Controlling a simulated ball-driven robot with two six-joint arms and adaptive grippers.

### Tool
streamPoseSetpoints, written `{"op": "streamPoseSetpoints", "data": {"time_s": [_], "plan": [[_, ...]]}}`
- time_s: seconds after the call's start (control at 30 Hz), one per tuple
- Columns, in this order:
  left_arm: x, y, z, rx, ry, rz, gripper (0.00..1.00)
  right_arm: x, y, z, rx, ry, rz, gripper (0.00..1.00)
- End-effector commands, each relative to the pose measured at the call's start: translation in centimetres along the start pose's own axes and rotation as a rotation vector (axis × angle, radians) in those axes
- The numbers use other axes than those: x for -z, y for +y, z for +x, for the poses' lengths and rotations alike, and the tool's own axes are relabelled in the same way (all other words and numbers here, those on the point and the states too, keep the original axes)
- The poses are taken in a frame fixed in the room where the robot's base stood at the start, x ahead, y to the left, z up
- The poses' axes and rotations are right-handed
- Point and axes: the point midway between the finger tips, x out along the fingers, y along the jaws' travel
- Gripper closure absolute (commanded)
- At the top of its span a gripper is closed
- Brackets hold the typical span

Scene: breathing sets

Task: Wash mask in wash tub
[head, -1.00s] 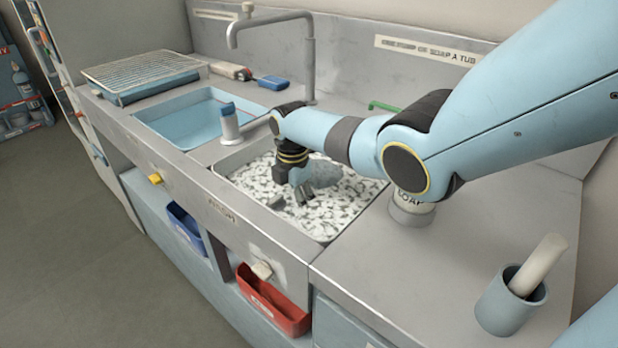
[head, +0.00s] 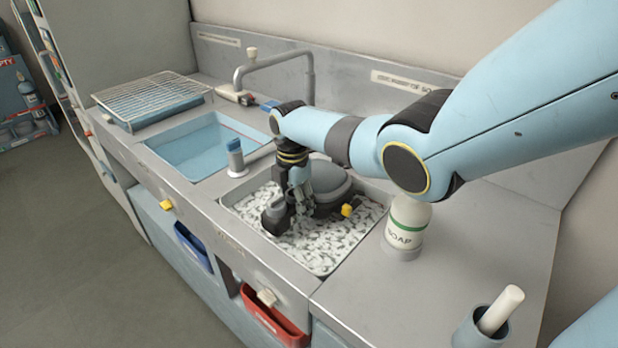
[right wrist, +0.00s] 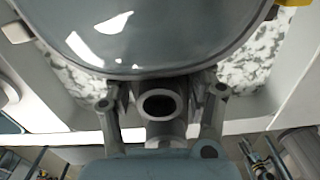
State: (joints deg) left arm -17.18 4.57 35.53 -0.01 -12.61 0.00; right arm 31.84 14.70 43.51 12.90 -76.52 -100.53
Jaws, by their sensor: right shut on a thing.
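The wash tub (head: 318,271) is the right basin and is full of white-grey suds. The mask (head: 328,178) is grey with a rounded visor and a yellow part at its right side. It stands up above the suds; whether its lower edge touches them is hidden. My right gripper (head: 296,196) is over the tub and shut on the mask. In the right wrist view the mask's glossy visor (right wrist: 155,35) fills the top, and its round dark port sits between my fingers (right wrist: 160,108). My left gripper is out of view.
A left basin (head: 205,150) holds blue water. A wire rack (head: 150,97) stands at the far left. A faucet (head: 275,60) rises behind. A soap bottle (head: 408,222) stands right of the tub, and a cup with a white stick (head: 485,325) at front right.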

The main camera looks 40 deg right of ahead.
Motion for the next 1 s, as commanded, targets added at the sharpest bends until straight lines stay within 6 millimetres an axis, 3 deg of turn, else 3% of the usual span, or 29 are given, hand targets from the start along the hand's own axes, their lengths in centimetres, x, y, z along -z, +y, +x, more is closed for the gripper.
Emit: {"op": "streamPoseSetpoints", "data": {"time_s": [0.03,0.3,0.6,1.0], "plan": [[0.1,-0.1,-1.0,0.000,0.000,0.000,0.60,-0.1,0.1,-1.1,-0.003,-0.001,0.000,0.96],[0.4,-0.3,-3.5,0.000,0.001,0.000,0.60,-0.1,0.1,-3.8,-0.004,-0.001,0.000,0.96],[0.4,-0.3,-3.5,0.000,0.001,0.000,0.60,0.0,0.1,-5.8,-0.003,-0.001,-0.001,0.96],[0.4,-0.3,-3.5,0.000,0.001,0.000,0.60,0.0,0.1,-5.9,-0.002,-0.001,0.000,0.96]]}}
